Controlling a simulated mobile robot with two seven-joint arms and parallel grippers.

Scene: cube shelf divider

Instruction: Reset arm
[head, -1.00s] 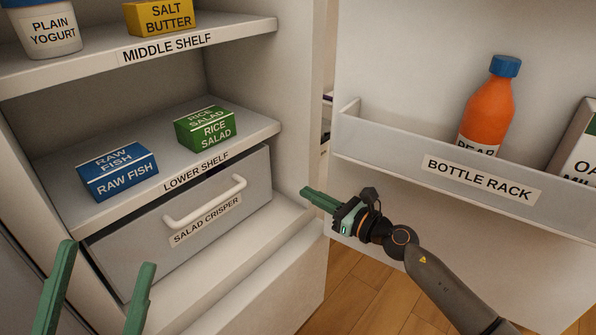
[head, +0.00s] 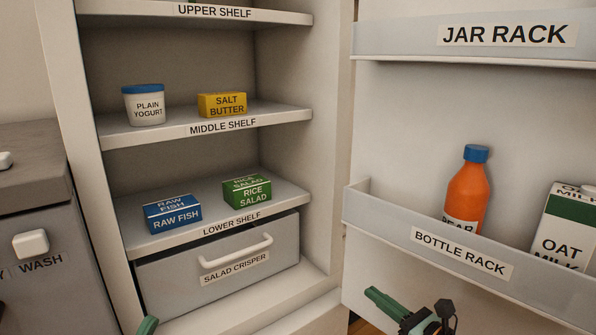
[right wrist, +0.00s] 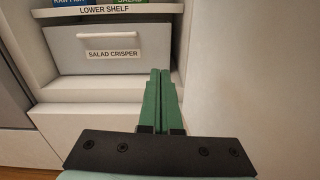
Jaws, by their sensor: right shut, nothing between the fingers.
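My right gripper (head: 372,293) shows at the bottom right of the head view, below the bottle rack. Its green fingers are together and empty; they also show shut in the right wrist view (right wrist: 161,72), pointing toward the fridge interior. Of my left gripper (head: 147,326), only a green fingertip shows at the bottom edge of the head view; the rest is out of frame. The salad crisper drawer (head: 180,283) is closed under the lower shelf, to the left of my right gripper, and shows in the right wrist view (right wrist: 70,62). My grippers appear clear of the food.
The fridge door stands open at right, with a bottle rack (head: 385,222) holding an orange bottle (head: 466,192) and an oat milk carton (head: 568,222). Raw fish (head: 172,214) and rice salad (head: 247,192) sit on the lower shelf, yogurt (head: 144,105) and butter (head: 222,105) on the middle shelf.

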